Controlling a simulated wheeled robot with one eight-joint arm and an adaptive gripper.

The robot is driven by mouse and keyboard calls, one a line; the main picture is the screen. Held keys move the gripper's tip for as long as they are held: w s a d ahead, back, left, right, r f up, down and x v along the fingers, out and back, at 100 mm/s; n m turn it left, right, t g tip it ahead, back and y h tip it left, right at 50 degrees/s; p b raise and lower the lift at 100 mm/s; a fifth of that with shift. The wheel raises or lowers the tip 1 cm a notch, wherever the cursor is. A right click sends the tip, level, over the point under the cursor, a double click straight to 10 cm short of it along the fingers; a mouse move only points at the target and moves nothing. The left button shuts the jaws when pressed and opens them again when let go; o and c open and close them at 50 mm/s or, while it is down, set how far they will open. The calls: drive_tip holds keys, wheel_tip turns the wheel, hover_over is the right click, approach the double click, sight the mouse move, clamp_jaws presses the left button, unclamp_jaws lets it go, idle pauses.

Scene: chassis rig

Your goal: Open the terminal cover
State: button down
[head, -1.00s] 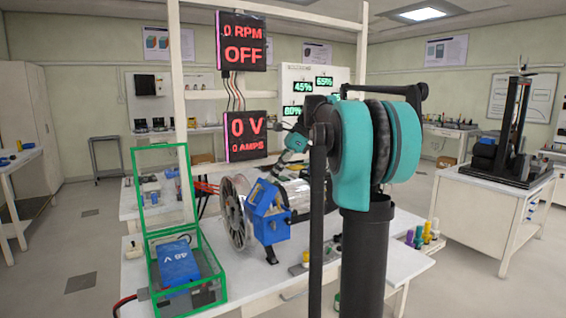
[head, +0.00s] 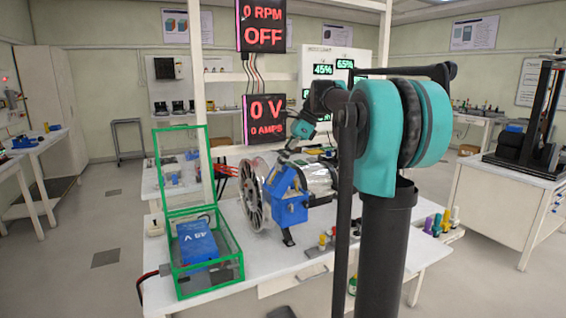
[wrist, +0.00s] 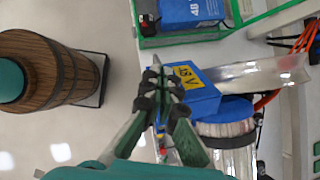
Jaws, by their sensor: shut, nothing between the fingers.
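The blue terminal box (head: 288,208) sits on the near side of the silver motor (head: 317,180) on the white bench. In the wrist view its blue cover (wrist: 203,100) carries a yellow warning label (wrist: 187,77). I cannot make out a gap at the cover's edge. My gripper (wrist: 157,66) is shut and empty, with its fingertips just beside the label in the picture. I cannot tell whether they touch the cover.
A green-framed clear case (head: 209,275) with its lid up holds a blue 48 V battery (head: 197,243) left of the motor. A spoked wheel (head: 254,195) stands at the motor's left end. Display panels (head: 264,118) hang behind. Small coloured pegs (head: 437,222) stand at the bench's right.

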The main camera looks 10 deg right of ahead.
drive_tip(key=shift+s+a, duration=0.1)
drive_tip(key=shift+a, duration=0.1)
drive_tip(key=shift+s+a+t+h, duration=0.15)
drive_tip(key=shift+a+h, duration=0.3)
drive_tip(key=shift+a, duration=0.05)
drive_tip(key=shift+s+a+t+h, duration=0.15)
drive_tip(key=shift+a+h, duration=0.3)
drive_tip(key=s+a+f+t+h, duration=0.2)
drive_tip(key=a+f+h, duration=0.3)
drive_tip(key=a, duration=0.3)
drive_tip(key=shift+s+n+h, duration=0.3)
drive_tip(key=shift+n+h, duration=0.1)
drive_tip(key=shift+h, duration=0.4)
drive_tip(key=shift+a, duration=0.1)
drive_tip(key=shift+r, duration=0.1)
